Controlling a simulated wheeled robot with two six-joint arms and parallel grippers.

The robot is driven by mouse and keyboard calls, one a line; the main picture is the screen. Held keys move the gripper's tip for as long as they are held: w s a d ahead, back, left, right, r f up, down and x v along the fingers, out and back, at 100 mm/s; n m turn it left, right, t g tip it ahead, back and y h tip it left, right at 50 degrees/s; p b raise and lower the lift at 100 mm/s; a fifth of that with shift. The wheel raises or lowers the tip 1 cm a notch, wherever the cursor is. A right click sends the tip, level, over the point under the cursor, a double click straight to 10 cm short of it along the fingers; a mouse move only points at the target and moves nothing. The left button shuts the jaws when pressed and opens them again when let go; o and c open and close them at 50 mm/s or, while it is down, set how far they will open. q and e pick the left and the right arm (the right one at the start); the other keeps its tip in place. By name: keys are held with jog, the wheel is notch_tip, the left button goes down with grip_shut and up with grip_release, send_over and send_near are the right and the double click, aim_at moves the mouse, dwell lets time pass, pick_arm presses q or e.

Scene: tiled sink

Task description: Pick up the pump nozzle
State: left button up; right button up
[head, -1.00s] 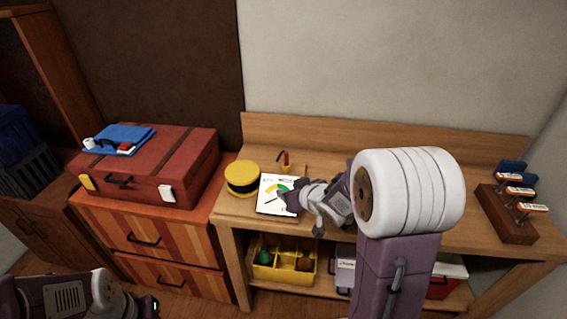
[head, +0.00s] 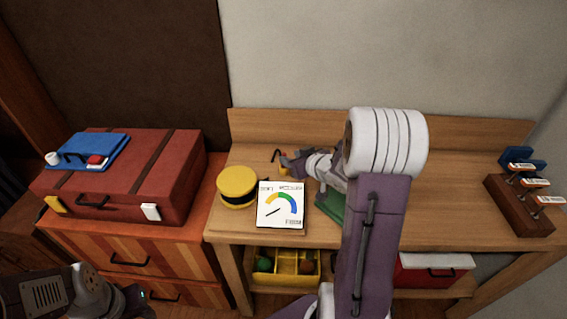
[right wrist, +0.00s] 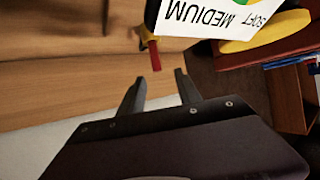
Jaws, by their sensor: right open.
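The slim red nozzle (right wrist: 154,55) with a yellow part above it shows in the right wrist view, just beyond my right fingertips. In the head view, the nozzle (head: 283,155) is a small red piece with a black hooked part at the back of the wooden bench, partly hidden by my gripper. My right gripper (right wrist: 158,86) is open, its two dark fingers pointing at the nozzle with nothing between them. It also shows in the head view (head: 287,164), close beside the nozzle. My left gripper (head: 138,300) is at the lower left, away from the bench; its fingers are unclear.
A white gauge panel (head: 283,205) stands in front of the nozzle, beside a yellow-black round container (head: 237,187). A red suitcase (head: 125,180) is at left. A wooden block with tags (head: 520,205) is at right. The bench top right of my arm (head: 445,190) is clear.

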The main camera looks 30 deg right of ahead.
aim_at(285, 155)
jog(key=x, duration=0.7)
jog(key=shift+d+f+b, duration=0.1)
jog(key=shift+d+b, duration=0.15)
jog(key=shift+b, duration=0.05)
jog(key=shift+s, duration=0.1)
grip_shut()
